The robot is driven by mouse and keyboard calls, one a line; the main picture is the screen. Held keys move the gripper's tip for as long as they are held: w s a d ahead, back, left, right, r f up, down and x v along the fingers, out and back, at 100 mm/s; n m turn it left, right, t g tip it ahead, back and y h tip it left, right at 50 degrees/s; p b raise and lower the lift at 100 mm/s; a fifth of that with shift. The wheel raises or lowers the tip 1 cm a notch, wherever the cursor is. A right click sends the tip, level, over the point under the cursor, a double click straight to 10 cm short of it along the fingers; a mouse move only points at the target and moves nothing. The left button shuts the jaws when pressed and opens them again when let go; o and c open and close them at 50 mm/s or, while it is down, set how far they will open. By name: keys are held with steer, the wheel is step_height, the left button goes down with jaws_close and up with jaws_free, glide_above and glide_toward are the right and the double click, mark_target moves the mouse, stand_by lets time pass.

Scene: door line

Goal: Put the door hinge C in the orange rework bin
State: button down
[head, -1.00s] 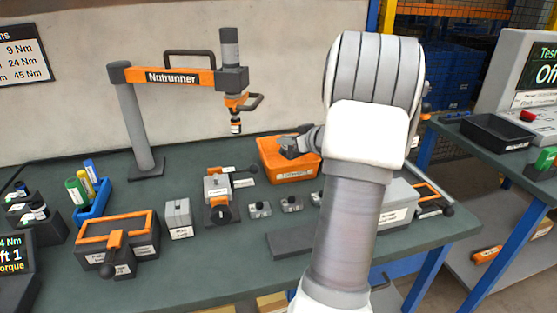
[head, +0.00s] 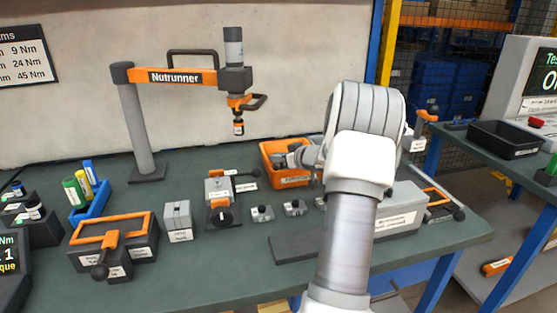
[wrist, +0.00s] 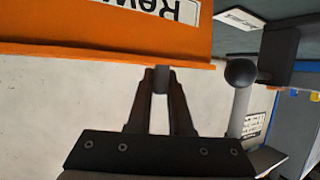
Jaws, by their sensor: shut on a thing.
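The orange rework bin (head: 290,182) stands at the back of the bench, left of my arm. Its orange wall (wrist: 60,35) and upside-down label fill the top of the wrist view. My gripper (head: 290,157) is at the bin's opening, partly hidden by my own wrist. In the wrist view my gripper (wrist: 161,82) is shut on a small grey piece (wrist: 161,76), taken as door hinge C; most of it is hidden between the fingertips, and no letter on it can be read. The piece shows beside the bin's edge; I cannot tell its height over the bin floor.
Several small grey parts (head: 294,208) sit on the bench in front of the bin. A clamp fixture (head: 220,195) stands left of it, and a grey labelled box (head: 400,212) right of my arm. The nutrunner (head: 237,80) hangs at the back left.

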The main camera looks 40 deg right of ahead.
steer(key=shift+a+f, duration=0.1)
steer(key=shift+f, duration=0.45)
steer(key=c, duration=0.8)
jaws_free()
steer(key=shift+s+f, duration=0.1)
steer(key=shift+f, duration=0.25)
steer(key=shift+r, duration=0.45)
steer(key=p+v, duration=0.1)
steer(key=v, duration=0.2)
steer(key=p+v, duration=0.1)
steer(key=v, duration=0.3)
steer(key=shift+s+r, duration=0.15)
steer(key=shift+r, duration=0.4)
steer(key=shift+r, duration=0.1)
